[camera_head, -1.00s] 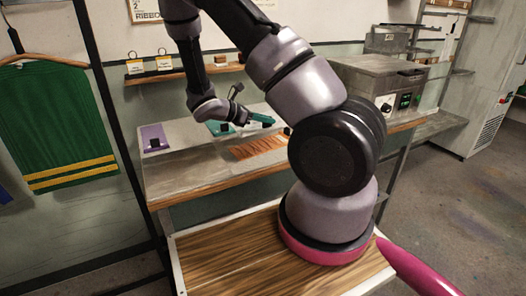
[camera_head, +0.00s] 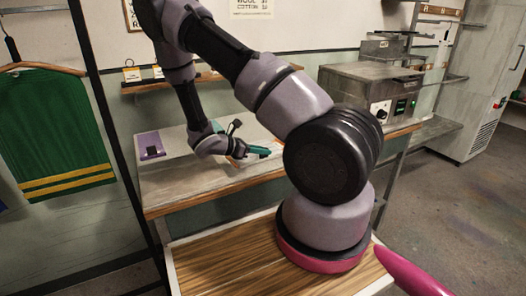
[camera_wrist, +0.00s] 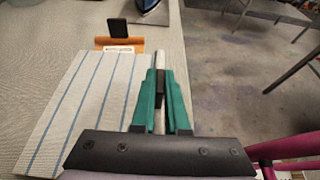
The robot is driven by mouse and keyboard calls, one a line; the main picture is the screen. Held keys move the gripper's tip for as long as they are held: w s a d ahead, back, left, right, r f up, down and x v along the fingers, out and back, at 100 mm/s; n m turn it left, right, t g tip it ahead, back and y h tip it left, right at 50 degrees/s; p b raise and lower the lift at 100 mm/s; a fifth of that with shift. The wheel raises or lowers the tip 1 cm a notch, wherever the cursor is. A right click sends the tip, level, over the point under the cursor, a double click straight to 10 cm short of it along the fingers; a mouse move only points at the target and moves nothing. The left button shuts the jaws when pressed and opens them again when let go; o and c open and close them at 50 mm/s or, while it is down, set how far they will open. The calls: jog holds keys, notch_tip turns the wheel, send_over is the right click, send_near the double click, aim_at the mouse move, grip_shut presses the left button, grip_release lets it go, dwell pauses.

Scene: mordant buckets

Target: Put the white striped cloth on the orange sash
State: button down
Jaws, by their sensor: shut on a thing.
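The white striped cloth (camera_wrist: 75,105) has thin blue lines and spreads out flat to the left of my gripper in the wrist view. My gripper (camera_wrist: 158,78) has green fingers, shut on the cloth near its right edge. The orange sash (camera_wrist: 128,46) shows only as a strip past the cloth's far edge, with a black clip-like piece and a white label by it. The cloth hides the rest of it in this view. I cannot tell whether the cloth touches the sash. In the head view my gripper (camera_head: 262,151) is low over the counter, and my arm hides much there.
The counter (camera_head: 180,183) also bears a purple cloth (camera_head: 151,146) at its left end and a steel box with dials (camera_head: 375,95) at the right. The counter's edge drops to the floor right of my gripper.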

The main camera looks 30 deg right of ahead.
jog(key=c, duration=0.9)
grip_release()
jog(key=shift+f, duration=0.1)
jog(key=v, duration=1.2)
jog(key=s+r+m+t+y, duration=0.2)
jog(key=s+r+m+y, duration=0.3)
jog(key=r, duration=0.6)
jog(key=s+a+r+m+t+y, duration=0.1)
jog(key=s+r+m+y, duration=0.4)
jog(key=r+m, duration=0.5)
jog(key=s+a+r+m+t+y, duration=0.1)
jog(key=s+r+m+t+y, duration=0.2)
jog(key=r, duration=1)
jog(key=shift+s+a+r+m+t+y, duration=0.15)
jog(key=shift+s+m+y, duration=0.25)
jog(key=shift+s+m, duration=0.5)
jog(key=shift+s+d+r+m+t+y, duration=0.1)
jog(key=shift+s+m+y, duration=0.45)
jog(key=shift+s, duration=0.65)
jog(key=shift+s+a+r+m+t+y, duration=0.15)
jog(key=shift+s+m+y, duration=0.1)
jog(key=shift+s+m, duration=0.7)
jog(key=shift+s+f, duration=0.1)
